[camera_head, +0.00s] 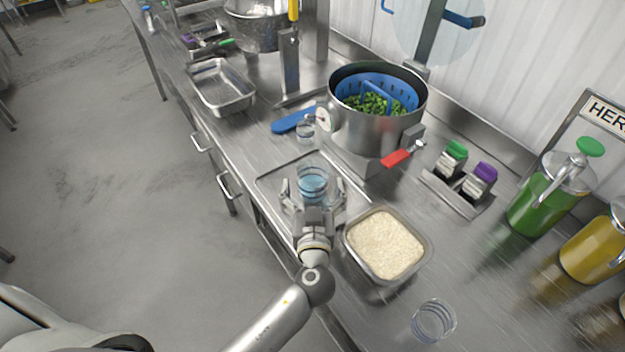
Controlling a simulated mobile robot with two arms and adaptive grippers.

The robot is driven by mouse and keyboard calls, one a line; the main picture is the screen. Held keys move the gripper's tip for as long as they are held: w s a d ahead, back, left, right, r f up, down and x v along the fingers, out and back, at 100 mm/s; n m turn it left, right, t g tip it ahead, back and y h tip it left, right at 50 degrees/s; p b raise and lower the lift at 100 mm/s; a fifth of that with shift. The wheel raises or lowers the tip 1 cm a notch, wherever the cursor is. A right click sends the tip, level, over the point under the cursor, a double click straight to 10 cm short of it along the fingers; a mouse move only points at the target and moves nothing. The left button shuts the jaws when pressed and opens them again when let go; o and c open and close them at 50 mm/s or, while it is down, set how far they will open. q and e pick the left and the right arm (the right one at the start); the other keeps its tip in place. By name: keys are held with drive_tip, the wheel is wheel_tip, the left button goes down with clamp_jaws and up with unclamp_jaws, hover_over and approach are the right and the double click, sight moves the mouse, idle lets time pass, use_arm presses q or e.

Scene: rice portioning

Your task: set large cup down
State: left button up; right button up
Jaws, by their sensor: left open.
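The large cup (313,172), clear with a blue tint in its lower part, stands upright at a shallow metal tray or scale plate (272,183) on the steel counter. My left gripper (313,190) is around this cup, its fingers open on either side. Whether a finger still touches the cup is too small to tell. The cup's near lower part is partly hidden by the gripper. My right gripper is not in view.
A rice container (428,252) sits right of my gripper, and an empty clear cup (434,320) near the front. A small clear cup (305,128), a pot (368,130) of greens and a red handle (397,156) stand behind. Dispenser bottles (540,212) are at right.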

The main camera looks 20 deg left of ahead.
sight(313, 182)
use_arm(q)
drive_tip(key=p+x, duration=0.2)
drive_tip(key=x, duration=0.1)
drive_tip(key=shift+w+f, duration=0.1)
drive_tip(key=shift+w, duration=0.2)
drive_tip(key=shift+w+a+f+p, duration=0.2)
drive_tip(key=shift+w+a+p, duration=0.1)
drive_tip(key=shift+w, duration=0.25)
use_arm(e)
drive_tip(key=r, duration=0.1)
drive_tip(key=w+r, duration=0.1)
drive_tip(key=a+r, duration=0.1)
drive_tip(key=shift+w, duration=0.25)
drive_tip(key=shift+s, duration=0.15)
use_arm(q)
drive_tip(key=shift+c, duration=1)
drive_tip(key=c, duration=1.2)
drive_tip(key=shift+c, duration=1.3)
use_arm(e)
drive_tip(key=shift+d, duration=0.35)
use_arm(q)
drive_tip(key=shift+r, duration=0.1)
